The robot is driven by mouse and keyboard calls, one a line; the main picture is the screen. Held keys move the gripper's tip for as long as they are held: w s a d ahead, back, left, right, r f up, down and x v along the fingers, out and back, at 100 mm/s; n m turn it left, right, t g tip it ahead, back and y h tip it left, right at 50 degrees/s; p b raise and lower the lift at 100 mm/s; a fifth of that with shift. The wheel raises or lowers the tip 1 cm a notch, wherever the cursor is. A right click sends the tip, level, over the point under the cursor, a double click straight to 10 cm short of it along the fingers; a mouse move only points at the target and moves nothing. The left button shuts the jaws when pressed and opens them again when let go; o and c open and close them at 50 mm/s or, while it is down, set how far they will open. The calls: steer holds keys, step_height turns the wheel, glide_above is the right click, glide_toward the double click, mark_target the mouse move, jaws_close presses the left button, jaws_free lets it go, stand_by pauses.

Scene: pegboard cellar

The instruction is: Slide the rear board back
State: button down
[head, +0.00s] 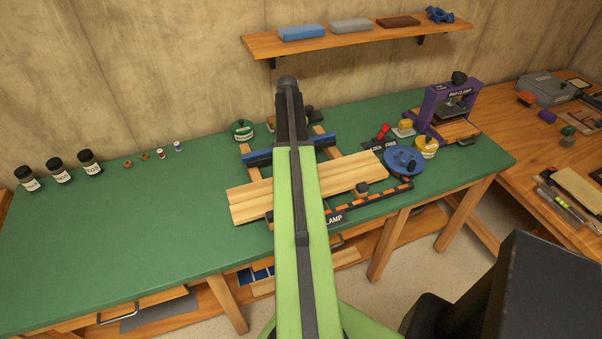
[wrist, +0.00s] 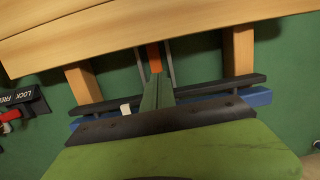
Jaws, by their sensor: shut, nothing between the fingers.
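The light wood boards (head: 262,203) lie side by side across two wooden rails (head: 253,172) on the green bench. The rear board (head: 350,165) is the one nearer the blue fence (head: 258,159), with a gap between them. In the wrist view a board (wrist: 110,30) crosses the top and the blue fence (wrist: 258,97) lies lower. My gripper (wrist: 157,90) is shut and empty, low over the fence side and pointing towards the board's edge. Whether it touches the board I cannot tell. In the head view my arm hides the gripper and the boards' middle.
A blue round knob (head: 404,161) and a lock/free label (head: 383,145) stand right of the boards. A purple clamp (head: 452,105) is farther right. A green tin (head: 242,130) sits behind the left rail. The bench's left middle is clear.

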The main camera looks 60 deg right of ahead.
steer(key=s+a, duration=0.2)
steer(key=s, duration=0.1)
steer(key=s+a, duration=0.2)
steer(key=s, duration=0.2)
steer(key=s+a, duration=0.2)
steer(key=s, duration=0.2)
steer(key=shift+a, duration=0.25)
steer(key=shift+w+d+f+b, duration=0.15)
steer(key=shift+w+f+b, duration=0.1)
steer(key=shift+f+b, duration=0.55)
steer(key=shift+a, duration=0.2)
steer(key=w+d, duration=0.1)
steer(key=w, duration=0.1)
steer(key=w+d, duration=0.2)
steer(key=shift+w+d+r, duration=0.1)
steer(key=shift+w, duration=0.1)
